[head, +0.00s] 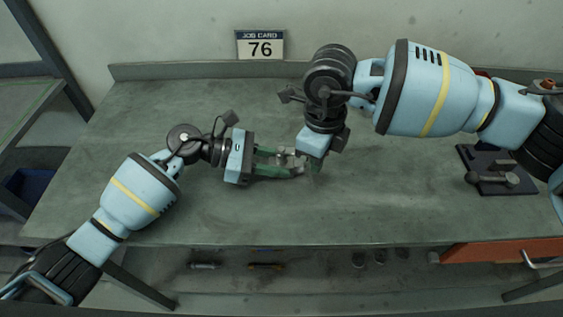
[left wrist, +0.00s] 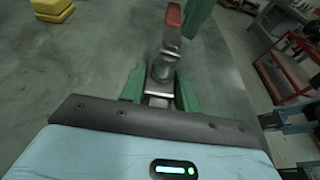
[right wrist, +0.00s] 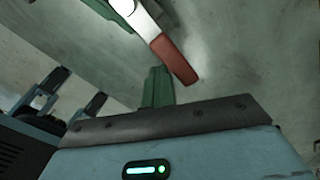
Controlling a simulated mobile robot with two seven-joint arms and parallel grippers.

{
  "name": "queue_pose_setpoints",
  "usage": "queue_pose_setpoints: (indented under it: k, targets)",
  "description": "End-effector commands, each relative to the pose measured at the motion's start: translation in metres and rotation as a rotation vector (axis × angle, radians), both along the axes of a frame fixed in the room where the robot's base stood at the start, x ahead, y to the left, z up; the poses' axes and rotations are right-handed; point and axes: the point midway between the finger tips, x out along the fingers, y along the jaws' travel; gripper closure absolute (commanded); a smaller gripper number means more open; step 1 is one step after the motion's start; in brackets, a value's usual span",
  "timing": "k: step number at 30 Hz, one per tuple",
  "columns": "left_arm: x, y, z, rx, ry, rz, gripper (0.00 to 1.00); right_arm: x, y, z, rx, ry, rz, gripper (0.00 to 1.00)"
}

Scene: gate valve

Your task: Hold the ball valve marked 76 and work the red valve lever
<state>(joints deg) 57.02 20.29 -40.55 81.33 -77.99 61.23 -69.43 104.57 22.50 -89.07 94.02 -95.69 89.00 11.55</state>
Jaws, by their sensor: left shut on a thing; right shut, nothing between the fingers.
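My left gripper (head: 295,164) is shut on the ball valve (head: 289,159) just above the middle of the workbench. In the left wrist view the grey metal valve body (left wrist: 160,72) sits between the green fingers of my left gripper (left wrist: 160,90). Its red lever (left wrist: 172,22) points away from the palm. The lever also shows in the right wrist view (right wrist: 175,60). My right gripper (right wrist: 157,85) is shut and empty, its green fingers close beside the lever; I cannot tell if they touch. In the head view, my right gripper hides part of the valve. No marking on the valve is readable.
A job card reading 76 (head: 260,46) is on the back wall. A dark plate with a grey valve-like part (head: 493,172) lies at the bench's right. The grey workbench (head: 200,215) is clear at front. A red-orange drawer (head: 500,252) hangs under its right side.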

Motion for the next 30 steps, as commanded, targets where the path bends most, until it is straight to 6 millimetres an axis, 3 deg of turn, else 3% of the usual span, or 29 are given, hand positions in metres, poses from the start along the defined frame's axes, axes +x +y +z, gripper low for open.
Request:
queue_pose_setpoints:
  k: [24,30]
  targets:
    - [0.0,0.0,0.0,0.0,0.0,-0.001,0.92,-0.008,0.004,0.0,0.0,0.0,0.0,1.0]
    - [0.0,0.0,0.0,0.001,0.0,-0.001,0.92,-0.007,0.004,0.01,0.0,-0.002,0.0,1.0]
